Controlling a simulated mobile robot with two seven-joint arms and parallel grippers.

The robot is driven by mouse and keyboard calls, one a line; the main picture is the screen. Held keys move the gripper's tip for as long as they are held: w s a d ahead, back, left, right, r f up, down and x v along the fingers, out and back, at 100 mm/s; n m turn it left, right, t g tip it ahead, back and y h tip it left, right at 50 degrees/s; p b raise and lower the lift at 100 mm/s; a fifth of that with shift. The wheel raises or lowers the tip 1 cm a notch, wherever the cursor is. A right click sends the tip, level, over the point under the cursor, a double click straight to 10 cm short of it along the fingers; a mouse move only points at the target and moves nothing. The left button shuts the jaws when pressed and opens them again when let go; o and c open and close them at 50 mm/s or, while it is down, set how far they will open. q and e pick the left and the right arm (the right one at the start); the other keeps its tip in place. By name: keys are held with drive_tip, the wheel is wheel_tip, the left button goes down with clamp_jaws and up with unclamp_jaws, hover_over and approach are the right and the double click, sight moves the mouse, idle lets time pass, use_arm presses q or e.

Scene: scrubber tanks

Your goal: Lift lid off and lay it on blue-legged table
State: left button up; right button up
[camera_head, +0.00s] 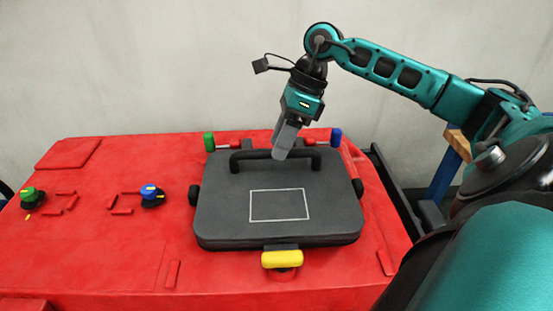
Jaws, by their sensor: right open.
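The lid (225,215) is a dark grey rounded slab with a white outline on top, lying flat on the red machine (120,250). A black bar handle (245,155) runs along its far side. My right gripper (281,151) points down at the middle of this handle, its jaws open; I cannot tell whether the fingers straddle or touch the bar. The blue-legged table (457,142) shows partly at the right, a wooden edge and a blue leg, mostly hidden behind my right arm. My left gripper is out of view.
A yellow latch (282,259) is at the lid's near edge. A green knob (209,142) and a blue knob (336,137) stand behind it. Smaller green (29,196) and blue (151,195) knobs are at the left. A pale wall stands behind.

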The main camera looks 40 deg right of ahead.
sight(276, 174)
drive_tip(key=shift+x, duration=1.95)
drive_tip(key=shift+w+d+f, duration=0.1)
drive_tip(key=shift+w+d, duration=0.05)
drive_tip(key=shift+c, duration=0.2)
clamp_jaws()
